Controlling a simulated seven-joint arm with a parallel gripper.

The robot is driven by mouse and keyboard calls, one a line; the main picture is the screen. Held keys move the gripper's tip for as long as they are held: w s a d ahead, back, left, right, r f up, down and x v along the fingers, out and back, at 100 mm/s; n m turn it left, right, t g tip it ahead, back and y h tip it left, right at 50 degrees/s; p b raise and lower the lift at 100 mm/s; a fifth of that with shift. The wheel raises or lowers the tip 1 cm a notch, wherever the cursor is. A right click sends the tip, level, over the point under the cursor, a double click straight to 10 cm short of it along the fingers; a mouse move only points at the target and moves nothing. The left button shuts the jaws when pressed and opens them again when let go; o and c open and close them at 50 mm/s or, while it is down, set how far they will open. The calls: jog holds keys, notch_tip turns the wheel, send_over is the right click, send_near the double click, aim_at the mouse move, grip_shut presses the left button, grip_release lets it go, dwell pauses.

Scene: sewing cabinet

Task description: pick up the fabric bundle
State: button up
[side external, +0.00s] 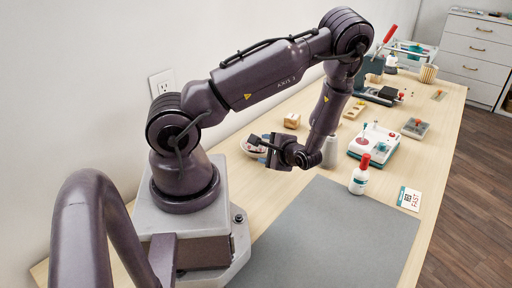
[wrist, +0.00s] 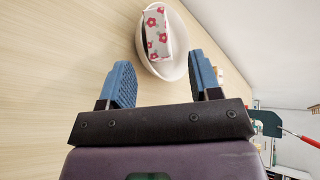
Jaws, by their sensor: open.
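The fabric bundle (wrist: 157,32), light grey with red flowers, lies in a white bowl (wrist: 180,66) in the wrist view. My gripper (wrist: 161,64) is open and empty, its two blue fingers apart. In the wrist view the bundle shows beyond the fingertips, between their lines. The bundle is hard to make out there.
A wooden block (side external: 292,120) stands behind my gripper. A white bottle with a red cap (side external: 359,178), a white device (side external: 374,142) and a card (side external: 409,199) are to the right. A grey mat (side external: 320,235) lies clear in front. The wall is close on the left.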

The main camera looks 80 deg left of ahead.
aim_at(261, 148)
jog(key=x, duration=0.3)
jog(key=shift+a+f, duration=0.1)
jog(key=shift+f, duration=0.1)
jog(key=shift+c, duration=0.4)
jog(key=c, duration=0.9)
